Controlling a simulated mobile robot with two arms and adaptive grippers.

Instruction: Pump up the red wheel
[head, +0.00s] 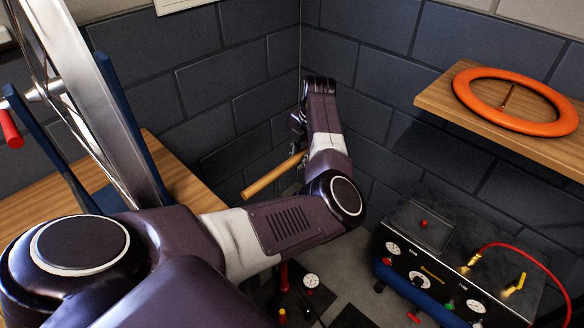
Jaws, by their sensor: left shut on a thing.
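My left arm reaches across the middle of the head view, and its gripper (298,128) is small, dark and partly hidden by my wrist. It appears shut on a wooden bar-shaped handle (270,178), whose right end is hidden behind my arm. Below it on the floor are a red upright part (284,276) and a round white gauge (311,281), partly covered by my arm. A large wheel with a silver rim (103,118) stands at the left in a blue stand (136,135); I see no clearly red rim. My right gripper is not in view.
An orange ring (515,122) lies on a wooden wall shelf (440,98) at right. Below it stands a dark box with gauges (425,240) and a red hose (535,258). Brick walls meet behind my gripper.

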